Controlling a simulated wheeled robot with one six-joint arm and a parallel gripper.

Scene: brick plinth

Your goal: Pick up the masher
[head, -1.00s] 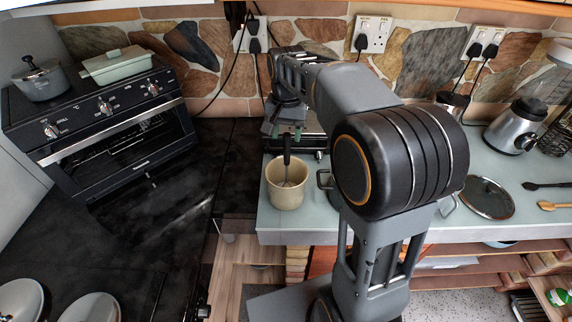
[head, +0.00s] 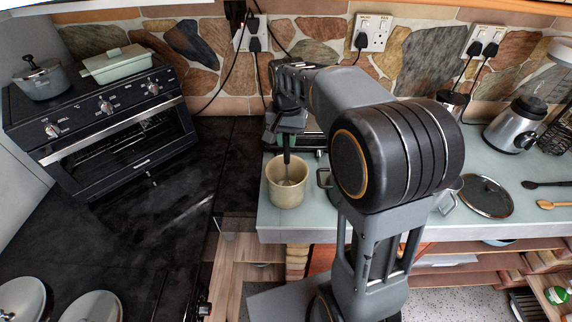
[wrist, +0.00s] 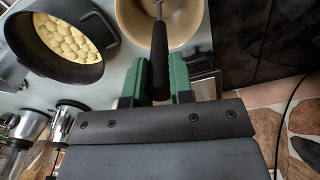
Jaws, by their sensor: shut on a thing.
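The masher has a black handle and a metal shaft that goes down into a beige pot (head: 286,195) on the counter. Its black handle (wrist: 159,50) stands between the green fingers of my gripper (wrist: 158,82) in the wrist view. My gripper (head: 285,137) is above the pot in the head view and is shut on the masher handle (head: 287,157). The masher's lower end is hidden inside the pot, so I cannot tell whether it touches the bottom.
A dark pot of pale round pieces (wrist: 68,72) is beside the beige pot. A glass lid (head: 486,197), a black utensil (head: 545,185) and a blender (head: 514,128) are at the right. An oven (head: 118,130) stands at the left. Dark worktop at left is mostly clear.

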